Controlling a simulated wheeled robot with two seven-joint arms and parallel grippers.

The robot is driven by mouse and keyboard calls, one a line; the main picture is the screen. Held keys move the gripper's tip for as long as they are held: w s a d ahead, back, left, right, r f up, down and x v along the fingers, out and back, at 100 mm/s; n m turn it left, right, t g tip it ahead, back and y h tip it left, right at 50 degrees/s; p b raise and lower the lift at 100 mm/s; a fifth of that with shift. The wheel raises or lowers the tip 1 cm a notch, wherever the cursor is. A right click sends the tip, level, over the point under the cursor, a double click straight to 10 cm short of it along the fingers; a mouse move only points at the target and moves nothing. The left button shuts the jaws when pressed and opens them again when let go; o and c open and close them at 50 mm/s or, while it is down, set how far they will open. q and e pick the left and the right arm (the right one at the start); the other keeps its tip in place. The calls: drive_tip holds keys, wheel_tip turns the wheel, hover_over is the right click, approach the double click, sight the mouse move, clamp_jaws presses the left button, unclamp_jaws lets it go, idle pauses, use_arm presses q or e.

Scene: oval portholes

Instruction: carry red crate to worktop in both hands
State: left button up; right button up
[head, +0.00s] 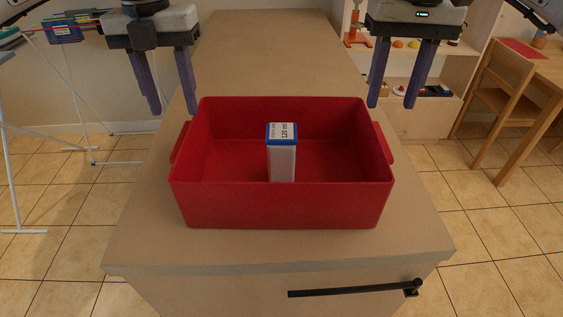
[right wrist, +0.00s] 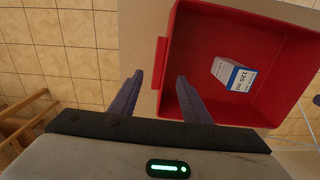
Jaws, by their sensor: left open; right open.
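The red crate (head: 280,207) sits upright on the near end of a brown worktop (head: 275,254), with a handle tab on its left and right sides. A white container with a blue lid (head: 282,158) stands inside it. My left gripper (head: 172,110) is open and empty, above and left of the crate's left handle. My right gripper (head: 393,104) is open and empty, above and right of the right handle. In the right wrist view the crate's handle (right wrist: 161,63) lies ahead of the right fingers (right wrist: 155,85), which look apart from it.
The worktop runs back from the crate and is bare behind it. A black bar handle (head: 355,290) is on its front. A wooden chair (head: 503,95) and table stand at the right, shelves (head: 423,120) behind. A white rack (head: 70,90) stands at the left on the tiled floor.

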sight(183, 138)
use_arm(q)
wheel_tip(183, 138, down, 10)
drive_tip(key=shift+r, duration=0.1)
use_arm(e)
wheel_tip(183, 138, down, 10)
drive_tip(key=shift+r, duration=0.1)
use_arm(q)
clamp_jaws()
use_arm(e)
clamp_jaws()
use_arm(q)
drive_tip(key=shift+w+r, duration=0.1)
use_arm(e)
drive_tip(key=shift+w+r, duration=0.1)
